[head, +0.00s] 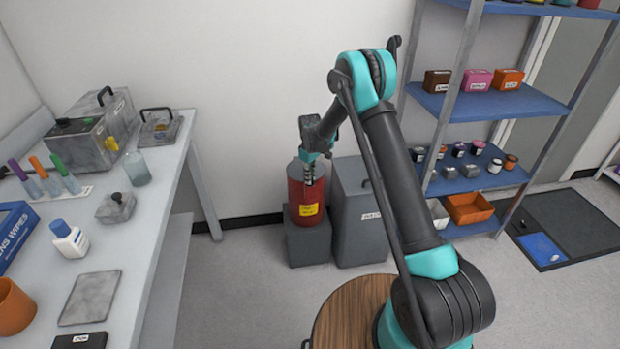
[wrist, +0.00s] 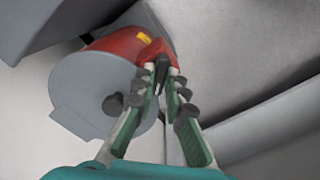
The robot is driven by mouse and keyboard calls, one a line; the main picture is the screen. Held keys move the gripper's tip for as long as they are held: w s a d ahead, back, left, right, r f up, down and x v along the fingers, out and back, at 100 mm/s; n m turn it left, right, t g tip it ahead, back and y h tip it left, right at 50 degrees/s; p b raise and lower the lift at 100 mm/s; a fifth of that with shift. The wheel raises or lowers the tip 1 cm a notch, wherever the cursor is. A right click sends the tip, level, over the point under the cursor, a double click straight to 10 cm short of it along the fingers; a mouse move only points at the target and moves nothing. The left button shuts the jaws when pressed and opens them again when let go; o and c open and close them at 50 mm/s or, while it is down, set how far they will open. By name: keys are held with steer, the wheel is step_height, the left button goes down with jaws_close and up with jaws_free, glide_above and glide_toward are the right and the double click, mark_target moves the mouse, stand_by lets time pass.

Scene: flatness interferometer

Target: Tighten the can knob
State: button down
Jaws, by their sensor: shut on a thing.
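The red can (head: 309,208) has a grey lid and a yellow label, and stands upright on a grey block. My gripper (head: 309,170) reaches down to the can's top from above. In the wrist view the can (wrist: 120,48) lies left of and behind the fingers. My gripper (wrist: 161,80) is shut there on a small dark piece, which looks like the can knob (wrist: 160,74), beside a red part at the can's rim. The fingertips hide much of this piece. A separate dark round knob (wrist: 112,104) sits on the grey lid, left of the fingers.
A grey lidded bin (head: 358,215) stands right beside the can. A blue shelf rack (head: 500,100) rises farther right. A bench (head: 150,215) with bottles and metal boxes runs along the left. The wall is close behind the can. Open floor lies between bench and can.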

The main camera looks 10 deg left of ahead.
steer(key=m, duration=0.4)
steer(key=shift+m, duration=1.8)
steer(key=c, duration=1.6)
jaws_free()
steer(key=shift+o, duration=0.2)
steer(key=shift+r, duration=0.1)
step_height(320, 180, up, 12)
